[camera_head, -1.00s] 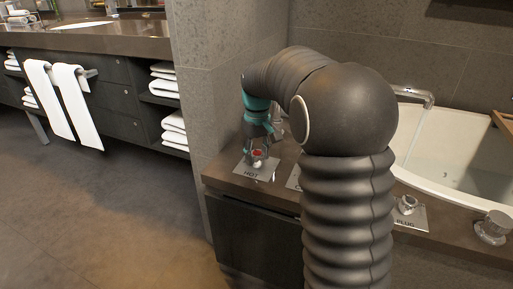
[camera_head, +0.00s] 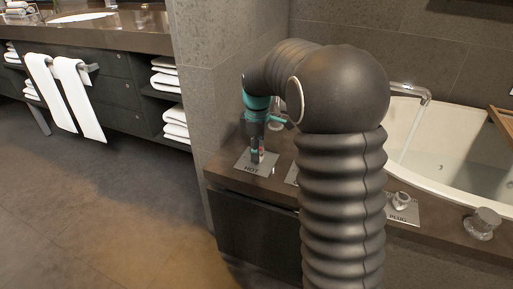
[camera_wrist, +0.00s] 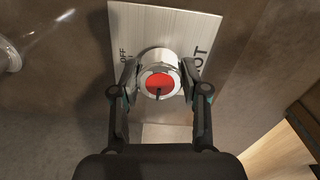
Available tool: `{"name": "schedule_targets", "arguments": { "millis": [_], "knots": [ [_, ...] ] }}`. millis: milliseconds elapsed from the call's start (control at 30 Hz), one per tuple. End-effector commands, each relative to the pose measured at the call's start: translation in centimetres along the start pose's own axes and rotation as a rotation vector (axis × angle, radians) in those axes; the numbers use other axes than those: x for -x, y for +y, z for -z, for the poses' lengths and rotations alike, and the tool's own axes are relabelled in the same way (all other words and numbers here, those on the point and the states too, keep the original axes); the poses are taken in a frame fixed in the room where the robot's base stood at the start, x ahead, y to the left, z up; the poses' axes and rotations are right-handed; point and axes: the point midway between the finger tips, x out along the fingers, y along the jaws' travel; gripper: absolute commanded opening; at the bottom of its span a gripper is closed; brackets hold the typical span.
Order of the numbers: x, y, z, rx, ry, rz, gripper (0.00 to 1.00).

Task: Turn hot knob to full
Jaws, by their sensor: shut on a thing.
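The hot knob (camera_wrist: 160,80) is a round silver knob with a red cap and a dark pointer mark. In the wrist view the mark points toward the bottom of the picture, toward my palm. The knob sits on a metal plate (camera_wrist: 150,22) lettered HOT, with smaller OFF lettering at its left. My gripper (camera_wrist: 160,78) is shut on the knob, one finger on each side. In the head view my gripper (camera_head: 257,157) points down at the HOT plate (camera_head: 270,163), and its fingers hide most of the knob.
A second plate, mostly hidden, lies behind my arm. A PLUG plate (camera_head: 404,214) with a small knob and a larger silver knob (camera_head: 483,222) are to the right. The white tub (camera_head: 450,150) and its spout (camera_head: 412,91) are behind. A grey wall (camera_head: 212,75) rises left of the counter.

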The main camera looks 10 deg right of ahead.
Motion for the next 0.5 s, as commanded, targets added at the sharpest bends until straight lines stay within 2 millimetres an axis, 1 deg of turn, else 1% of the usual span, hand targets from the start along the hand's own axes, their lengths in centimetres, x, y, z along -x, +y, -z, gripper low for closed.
{"name": "schedule_targets", "arguments": {
  "millis": [200, 500],
  "knots": [
    [0.02, 0.14, -0.05, 0.042, 0.0, -0.004, 0.1],
    [0.01, 0.18, -0.07, 0.05, 0.0, -0.005, 0.1]
  ]
}}
